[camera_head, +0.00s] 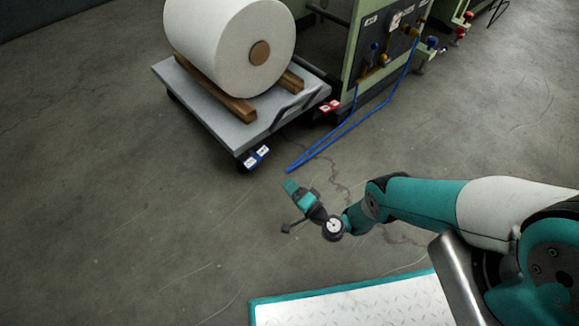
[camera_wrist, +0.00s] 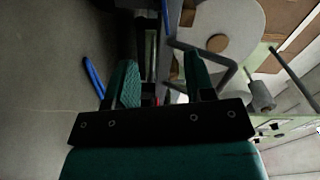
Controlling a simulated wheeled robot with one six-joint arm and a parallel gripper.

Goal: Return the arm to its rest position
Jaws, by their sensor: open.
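My gripper (camera_head: 289,208) is at the end of my teal, white and black arm, which reaches in from the right in the head view. It is out over bare floor, in front of the cart and apart from it. In the wrist view the two teal fingers of my gripper (camera_wrist: 160,68) stand apart. I see nothing held between them.
A large white roll (camera_head: 225,45) rests on wooden chocks on a grey cart (camera_head: 215,110). A green machine (camera_head: 375,55) with valves stands behind right. Blue hoses (camera_head: 340,133) trail onto the floor. The concrete floor (camera_head: 120,200) at left is clear.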

